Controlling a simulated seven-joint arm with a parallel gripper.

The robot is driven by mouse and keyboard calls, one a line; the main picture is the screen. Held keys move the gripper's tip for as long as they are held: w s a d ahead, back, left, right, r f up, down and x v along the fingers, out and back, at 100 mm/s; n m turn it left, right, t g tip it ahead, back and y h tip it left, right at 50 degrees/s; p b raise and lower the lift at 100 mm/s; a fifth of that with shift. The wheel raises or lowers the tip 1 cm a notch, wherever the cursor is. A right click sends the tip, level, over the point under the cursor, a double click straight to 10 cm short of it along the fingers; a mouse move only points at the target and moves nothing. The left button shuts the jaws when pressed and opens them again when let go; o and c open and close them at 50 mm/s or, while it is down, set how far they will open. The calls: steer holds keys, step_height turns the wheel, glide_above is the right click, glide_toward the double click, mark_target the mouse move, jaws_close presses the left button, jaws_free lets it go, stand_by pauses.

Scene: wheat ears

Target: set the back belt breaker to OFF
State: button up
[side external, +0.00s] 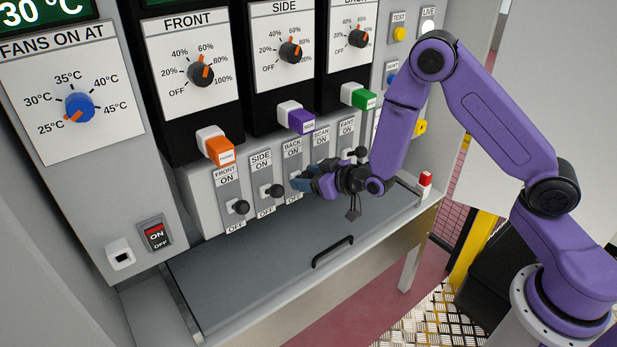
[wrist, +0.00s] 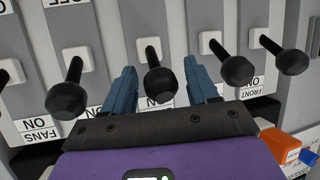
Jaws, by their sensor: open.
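The back belt breaker is the middle lever of the row, a black stick with a round knob (wrist: 158,82) on a grey plate. Its BACK ON label (side external: 292,149) shows in the side view, but my gripper hides the lever there. My gripper (wrist: 163,88) is open, with one blue finger on each side of the back lever's knob. The knob is between the fingers and not gripped; I cannot tell whether either finger touches it. I cannot tell for certain from these views which way the lever is set. In the side view my gripper (side external: 304,184) is close to the panel.
The side lever (side external: 275,191) and front lever (side external: 241,207) stand to the left in the side view; the fans lever (side external: 361,152) is to the right. Colored handles, orange (side external: 219,150), purple (side external: 301,121) and green (side external: 363,99), jut out above. A grey shelf (side external: 270,265) lies below.

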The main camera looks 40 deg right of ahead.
jaws_close()
steer(key=shift+s+f, duration=0.1)
steer(key=shift+f, duration=0.05)
steer(key=shift+s+f+n+t+y, duration=0.15)
steer(key=shift+f+t, duration=0.15)
steer(key=shift+t, duration=0.25)
steer(key=shift+s+f+n+t+y, duration=0.15)
steer(key=shift+f+t, duration=0.15)
steer(key=shift+t, duration=0.25)
steer(key=shift+w+f+n+t+y, duration=0.15)
steer(key=shift+f+n+t+y, duration=0.65)
steer(key=shift+t, duration=0.85)
steer(key=shift+w+f+n+t+y, duration=0.15)
steer(key=shift+f+n+t+y, duration=0.6)
steer(key=shift+t, duration=0.95)
steer(key=shift+w+f+n+t+y, duration=0.15)
steer(key=shift+f+n+t+y, duration=0.3)
steer(key=shift+f+t+y, duration=0.95)
steer(key=shift+w+r+t+h, duration=0.1)
steer(key=shift+t+h, duration=0.35)
